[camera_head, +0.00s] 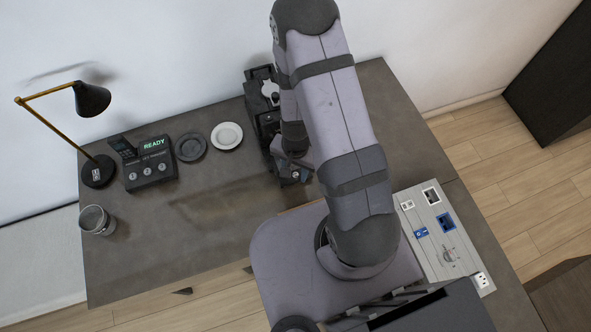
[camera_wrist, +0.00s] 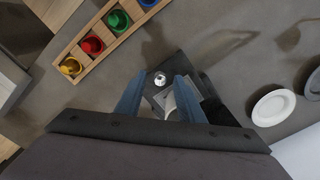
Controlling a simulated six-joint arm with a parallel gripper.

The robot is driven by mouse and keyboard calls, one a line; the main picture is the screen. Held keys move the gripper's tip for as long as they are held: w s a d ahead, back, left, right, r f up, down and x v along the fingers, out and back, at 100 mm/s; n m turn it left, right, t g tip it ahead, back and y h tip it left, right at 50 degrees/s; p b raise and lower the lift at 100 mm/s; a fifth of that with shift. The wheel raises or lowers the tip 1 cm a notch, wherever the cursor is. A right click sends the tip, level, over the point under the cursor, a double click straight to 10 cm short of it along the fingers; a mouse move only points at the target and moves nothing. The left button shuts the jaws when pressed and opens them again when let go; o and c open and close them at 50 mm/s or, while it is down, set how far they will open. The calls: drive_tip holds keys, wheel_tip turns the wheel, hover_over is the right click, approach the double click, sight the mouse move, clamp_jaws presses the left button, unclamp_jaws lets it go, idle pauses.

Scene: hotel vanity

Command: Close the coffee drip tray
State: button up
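The black coffee machine (camera_head: 262,112) stands at the back of the vanity in the head view, partly hidden behind my arm. In the wrist view its dark body (camera_wrist: 222,112) lies beyond and between my fingers. My gripper (camera_wrist: 160,78) has its two blue-grey fingers apart, over the machine's front. A small round silver piece and a pale grey part show between the fingers. I cannot tell which part is the drip tray, how far out it stands, or whether a finger touches it.
A wooden rack (camera_wrist: 103,42) with several coloured cups lies at upper left in the wrist view. A white plate (camera_head: 227,136), a dark plate (camera_head: 191,147), a control box (camera_head: 150,165), a lamp (camera_head: 92,100) and a glass (camera_head: 96,220) stand left of the machine. The front-left vanity is clear.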

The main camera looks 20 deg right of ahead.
drive_tip(key=shift+r+p, duration=3.3)
drive_tip(key=shift+r, duration=0.15)
